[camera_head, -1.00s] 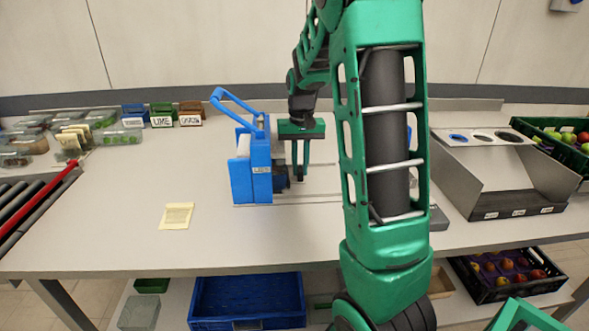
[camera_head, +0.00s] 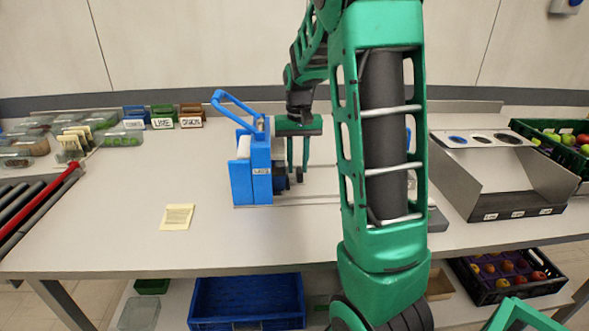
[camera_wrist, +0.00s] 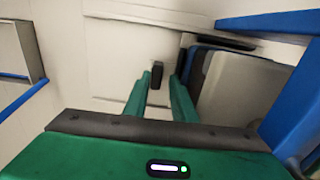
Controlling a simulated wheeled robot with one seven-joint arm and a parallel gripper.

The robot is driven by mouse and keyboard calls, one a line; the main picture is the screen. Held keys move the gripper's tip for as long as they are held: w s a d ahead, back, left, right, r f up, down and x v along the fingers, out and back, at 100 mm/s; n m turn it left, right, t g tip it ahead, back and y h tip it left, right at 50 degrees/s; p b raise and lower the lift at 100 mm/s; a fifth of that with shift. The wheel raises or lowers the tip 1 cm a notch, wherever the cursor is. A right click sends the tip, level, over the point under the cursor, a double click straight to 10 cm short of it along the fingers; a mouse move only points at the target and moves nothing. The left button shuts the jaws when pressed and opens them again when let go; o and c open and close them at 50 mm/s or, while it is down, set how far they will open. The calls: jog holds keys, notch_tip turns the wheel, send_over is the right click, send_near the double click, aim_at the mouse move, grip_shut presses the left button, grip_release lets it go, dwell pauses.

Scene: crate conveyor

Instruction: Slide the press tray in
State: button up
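The blue press (camera_head: 252,170) with its raised blue handle stands upright on the table, left of my gripper (camera_head: 298,168). My gripper points down just right of the press, its two green fingers apart. In the wrist view, my open gripper (camera_wrist: 166,76) has a small black upright block (camera_wrist: 157,75) between or just beyond its fingertips; I cannot tell its exact depth. Pale rails (camera_head: 318,199) run right from the press base and pass behind my arm. I cannot clearly make out the press tray; my arm hides part of that area.
A metal chute stand (camera_head: 490,180) with round holes stands right, beside a green fruit crate (camera_head: 560,140). A yellow note (camera_head: 177,216) lies front left. Labelled boxes (camera_head: 163,117) and clear containers (camera_head: 120,138) stand back left. The table's left front is mostly clear.

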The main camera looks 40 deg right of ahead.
notch_tip(320, 180, up, 9)
dwell(0.3)
dwell(0.5)
jog(key=s+a+f, duration=0.2)
jog(key=s+a, duration=0.1)
jog(key=s, duration=0.6)
jog(key=s+a+f, duration=0.3)
jog(key=s, duration=0.7)
jog(key=s+a+f, duration=0.2)
jog(key=s+a, duration=0.1)
jog(key=s, duration=0.6)
jog(key=shift+s+a+f, duration=0.2)
jog(key=shift+s+a, duration=0.05)
jog(key=shift+a, duration=0.05)
jog(key=shift+w+f, duration=0.35)
jog(key=shift+w, duration=0.45)
jog(key=shift+s+r, duration=0.1)
jog(key=shift+s, duration=0.05)
